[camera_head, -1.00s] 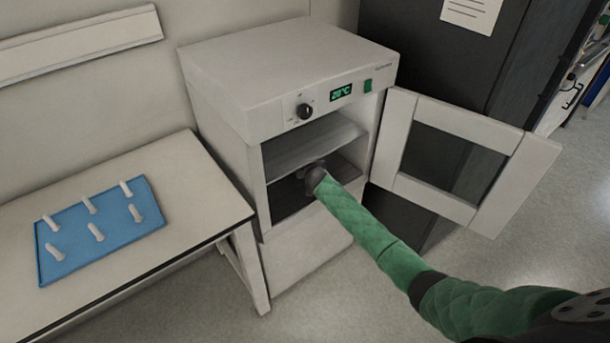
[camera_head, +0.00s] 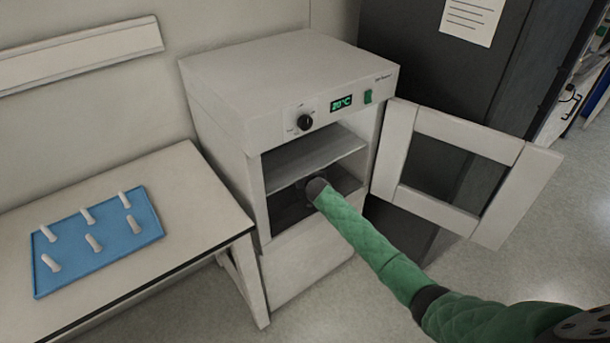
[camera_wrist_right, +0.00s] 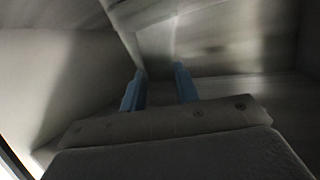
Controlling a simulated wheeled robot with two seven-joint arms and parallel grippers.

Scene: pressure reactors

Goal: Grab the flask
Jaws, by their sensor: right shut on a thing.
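My right arm, in a green sleeve, reaches through the open door into the lower compartment of the drying oven (camera_head: 290,85) in the head view. The arm's end hides what is at its tip there. In the right wrist view my right gripper (camera_wrist_right: 159,74) shows two blue fingers a little apart, shut on a faint, see-through thing between and beyond the tips, which I take for the flask (camera_wrist_right: 157,50). Its outline is dim and blurred against the oven's grey inner walls. My left gripper is not in view.
The oven door (camera_head: 465,125) stands open to the right, close beside my arm. An oven shelf (camera_head: 312,158) lies above my wrist. A table (camera_head: 190,190) on the left holds a blue tray (camera_head: 75,277) with several upright white pegs. A dark cabinet (camera_head: 425,40) stands behind the door.

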